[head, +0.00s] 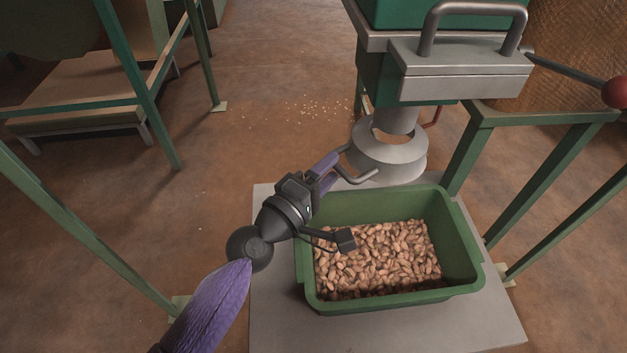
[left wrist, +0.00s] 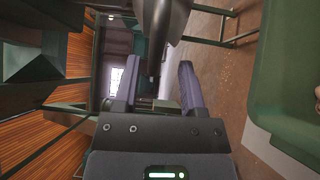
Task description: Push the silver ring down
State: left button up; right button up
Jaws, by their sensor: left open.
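The silver ring (head: 402,160) is a wide, flared metal collar around the spout under the green hopper. A bent grey handle (head: 358,174) sticks out from its left side. My left gripper (head: 336,164) is at this handle, with its purple fingers open and pointing at the ring. In the left wrist view my left gripper (left wrist: 158,72) shows two parted fingers. A rounded grey metal part (left wrist: 163,16), likely the ring, fills the top there, and a dark bar shows between the fingers. I cannot tell whether the fingers touch the handle. My right gripper is not in view.
A green bin (head: 463,235) of nuts stands on a grey plate (head: 273,315) below the ring. The hopper's grey box with a handle (head: 460,75) is above. Green frame legs (head: 540,185) stand at right. A red knob (head: 615,92) is at far right.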

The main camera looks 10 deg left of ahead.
pick_arm(q)
jog(key=v, duration=0.8)
jog(key=shift+f, duration=0.1)
